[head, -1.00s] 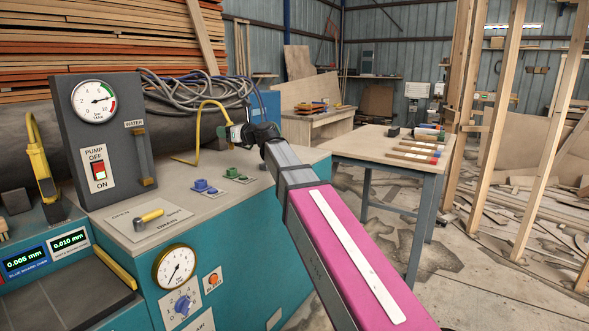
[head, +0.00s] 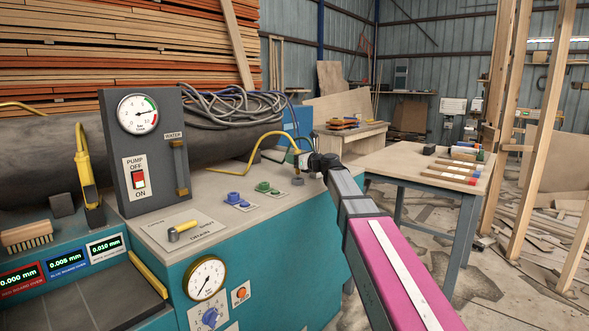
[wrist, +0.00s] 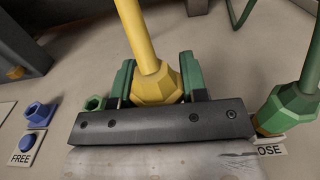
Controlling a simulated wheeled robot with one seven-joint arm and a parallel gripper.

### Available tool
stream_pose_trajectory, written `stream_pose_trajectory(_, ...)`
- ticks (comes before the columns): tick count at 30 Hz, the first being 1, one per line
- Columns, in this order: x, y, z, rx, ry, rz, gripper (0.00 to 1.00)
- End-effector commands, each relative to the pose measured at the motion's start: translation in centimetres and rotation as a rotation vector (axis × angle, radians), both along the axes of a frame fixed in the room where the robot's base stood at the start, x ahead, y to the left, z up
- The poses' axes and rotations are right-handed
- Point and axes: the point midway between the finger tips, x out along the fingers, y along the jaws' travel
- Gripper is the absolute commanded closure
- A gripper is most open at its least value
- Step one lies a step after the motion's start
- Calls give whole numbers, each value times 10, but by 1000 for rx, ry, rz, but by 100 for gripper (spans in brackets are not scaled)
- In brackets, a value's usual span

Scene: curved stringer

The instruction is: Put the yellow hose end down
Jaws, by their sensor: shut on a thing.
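My gripper (head: 302,158) is over the right end of the teal bench's grey top in the head view. In the wrist view my gripper (wrist: 155,80) has green pads closed on both sides of the yellow hose end (wrist: 153,86), a faceted yellow fitting. The yellow hose (head: 255,145) arches from the gripper down to the left onto the bench top. I cannot tell whether the hose end touches the top.
A green hose fitting (wrist: 285,108) stands close right of the gripper in the wrist view. A blue fitting (head: 234,197) and a green fitting (head: 263,186) sit on the top, left of the gripper. A dark pump panel (head: 146,150) stands farther left. A wooden-topped table (head: 400,165) is behind, right.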

Motion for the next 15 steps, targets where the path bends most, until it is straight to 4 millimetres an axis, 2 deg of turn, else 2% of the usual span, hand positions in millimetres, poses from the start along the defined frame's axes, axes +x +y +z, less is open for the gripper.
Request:
stream_pose_trajectory(5,0,-1,-12,-1,1,0,87)
stream_pose_trajectory(10,0,-1,-34,0,1,0,87)
stream_pose_trajectory(15,0,0,-40,-1,-1,0,87)
